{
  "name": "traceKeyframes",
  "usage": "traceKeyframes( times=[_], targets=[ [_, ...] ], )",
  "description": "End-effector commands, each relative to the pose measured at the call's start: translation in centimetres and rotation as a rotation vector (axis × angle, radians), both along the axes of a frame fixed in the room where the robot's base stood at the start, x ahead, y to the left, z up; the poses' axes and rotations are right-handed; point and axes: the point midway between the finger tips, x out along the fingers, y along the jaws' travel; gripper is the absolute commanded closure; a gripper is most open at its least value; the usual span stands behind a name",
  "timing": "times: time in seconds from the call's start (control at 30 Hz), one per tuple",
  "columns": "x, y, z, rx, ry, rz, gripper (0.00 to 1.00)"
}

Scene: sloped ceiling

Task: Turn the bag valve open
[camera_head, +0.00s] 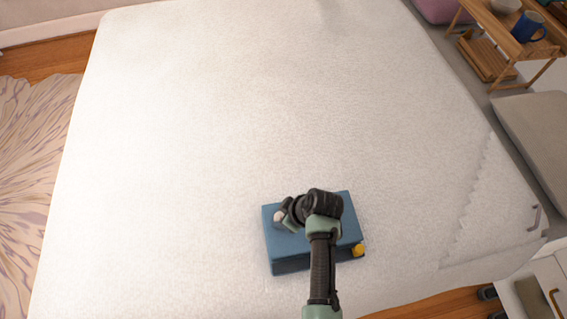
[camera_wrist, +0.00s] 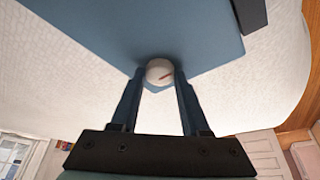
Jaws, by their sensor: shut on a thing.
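The bag (camera_head: 288,246) is a blue, box-like block lying on the white bed, and its blue face fills the upper part of the wrist view (camera_wrist: 135,35). The valve (camera_wrist: 159,72) is a small round white knob with a short reddish mark, standing at the bag's face. It also shows as a pale spot in the head view (camera_head: 279,215). My gripper (camera_wrist: 158,76) is shut on the valve, one finger on each side. In the head view my gripper and arm cover the middle of the bag.
A yellow round part (camera_head: 358,250) sits at the bag's right corner. The white bed (camera_head: 200,110) around the bag is clear. A wooden tray table (camera_head: 505,35) with a blue mug (camera_head: 530,27) stands at the upper right, and a grey cushion (camera_head: 535,130) lies at the right.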

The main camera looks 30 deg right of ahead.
Motion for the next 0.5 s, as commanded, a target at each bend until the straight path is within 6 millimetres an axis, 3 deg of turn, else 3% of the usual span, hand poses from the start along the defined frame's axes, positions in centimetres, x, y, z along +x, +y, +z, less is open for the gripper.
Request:
traceKeyframes(
  times=[0.2,0.23,0.4,0.5],
  targets=[
    [-0.03,-0.02,-0.02,-0.001,0.002,0.001,1.0],
    [-0.03,-0.02,-0.02,-0.001,0.002,0.001,0.53],
    [-0.03,0.0,-0.02,0.0,0.001,0.0,0.24],
    [-0.02,0.0,-0.02,0.0,0.001,0.0,0.24]
  ],
)
